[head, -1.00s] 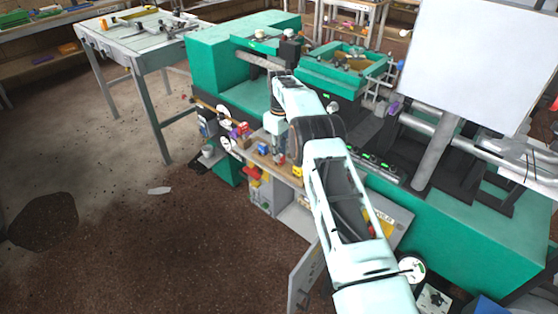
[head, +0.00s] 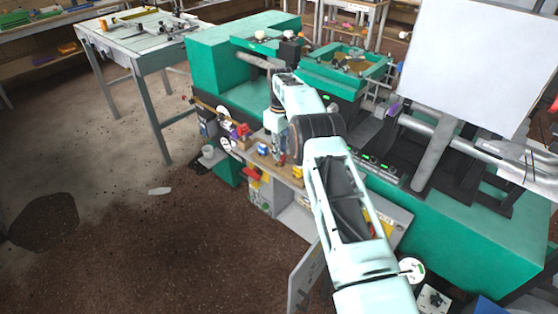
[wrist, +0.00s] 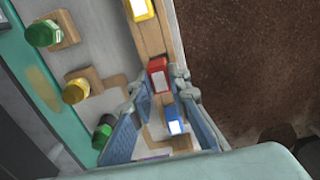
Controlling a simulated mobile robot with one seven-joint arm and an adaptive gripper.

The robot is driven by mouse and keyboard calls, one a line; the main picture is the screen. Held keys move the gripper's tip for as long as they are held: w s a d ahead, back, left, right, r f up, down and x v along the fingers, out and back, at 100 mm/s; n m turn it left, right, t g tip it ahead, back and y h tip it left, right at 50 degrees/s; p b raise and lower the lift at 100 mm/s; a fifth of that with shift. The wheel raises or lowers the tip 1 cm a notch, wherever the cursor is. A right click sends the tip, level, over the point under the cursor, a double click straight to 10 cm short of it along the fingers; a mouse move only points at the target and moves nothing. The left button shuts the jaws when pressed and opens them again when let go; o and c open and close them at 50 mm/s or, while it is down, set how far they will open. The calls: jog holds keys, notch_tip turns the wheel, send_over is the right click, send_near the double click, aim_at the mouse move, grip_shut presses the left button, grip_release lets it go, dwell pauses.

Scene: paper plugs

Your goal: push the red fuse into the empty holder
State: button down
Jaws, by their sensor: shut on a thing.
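In the wrist view the red fuse (wrist: 158,76) sits between the two fingertips of my gripper (wrist: 160,84), which is shut on it. A blue fuse (wrist: 172,119) with a white face lies nearer the palm, between the fingers but lower in the picture. A yellow fuse (wrist: 139,8) is at the top edge, on the same wooden strip (wrist: 150,38). In the head view my gripper (head: 280,156) points down at the wooden ledge. The empty holder cannot be made out; I cannot tell whether the red fuse touches one.
Green (wrist: 43,33), yellow (wrist: 76,91) and dark green (wrist: 102,132) knobs on wooden blocks stand left of the strip. Brown floor (wrist: 235,60) lies open to the right. In the head view, the green machine (head: 225,55) rises behind the ledge.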

jog(key=shift+r+p, duration=0.85)
jog(key=shift+r, duration=0.95)
